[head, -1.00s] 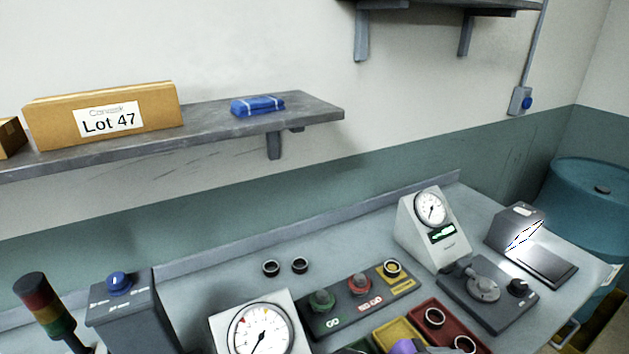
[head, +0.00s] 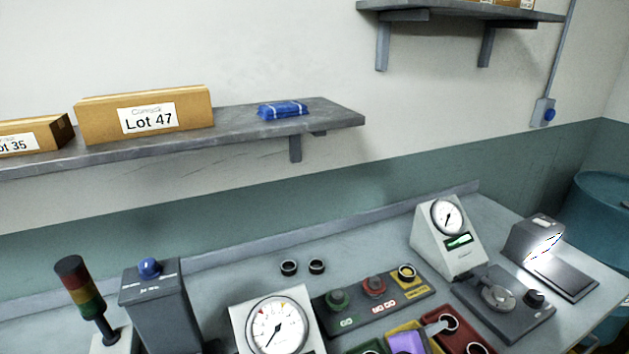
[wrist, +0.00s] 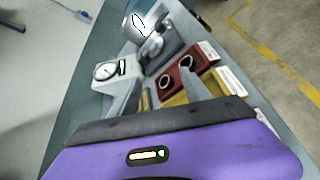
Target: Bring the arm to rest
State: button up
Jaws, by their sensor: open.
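My gripper (head: 438,328) shows at the bottom of the head view, its purple body partly cut off by the frame edge. It is open. In the wrist view its two grey fingers (wrist: 160,86) stand apart with nothing seen between them. It is over the front of the bench, by the red tray (head: 462,333), which holds dark rings (head: 447,323). The red tray also shows in the wrist view (wrist: 205,54), close beyond the fingers. How high the gripper is above the trays I cannot tell.
A shelf (head: 235,130) with boxes hangs behind. Open floor (wrist: 285,65) lies beside the bench.

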jog(key=w+a+f+m+t+y+b, duration=0.1)
jog(key=a+f+m+t+y, duration=0.1)
jog(key=a+f+t+y, duration=0.3)
jog(key=s+a+m+t+y+b, duration=0.1)
jog(key=s+y, duration=0.1)
jog(key=s, duration=0.1)
jog(key=s+a+f+m+t+y, duration=0.1)
jog(key=s+a+m+y, duration=0.1)
jog(key=s+a+f+m+y+b, duration=0.1)
jog(key=s+a+y, duration=0.1)
jog(key=s, duration=0.1)
jog(key=shift+s+a+f+t+b, duration=0.2)
jog(key=shift+s+a+t+b, duration=0.1)
jog(key=shift+t, duration=0.1)
jog(key=s+d+m+b, duration=0.2)
jog(key=s+m, duration=0.3)
jog(key=s, duration=0.8)
jog(key=s+d+m+b, duration=0.2)
jog(key=s+m+b, duration=0.2)
jog(key=s, duration=0.9)
jog(key=shift+f+m, duration=0.25)
jog(key=shift+m, duration=0.55)
jog(key=shift+s, duration=0.1)
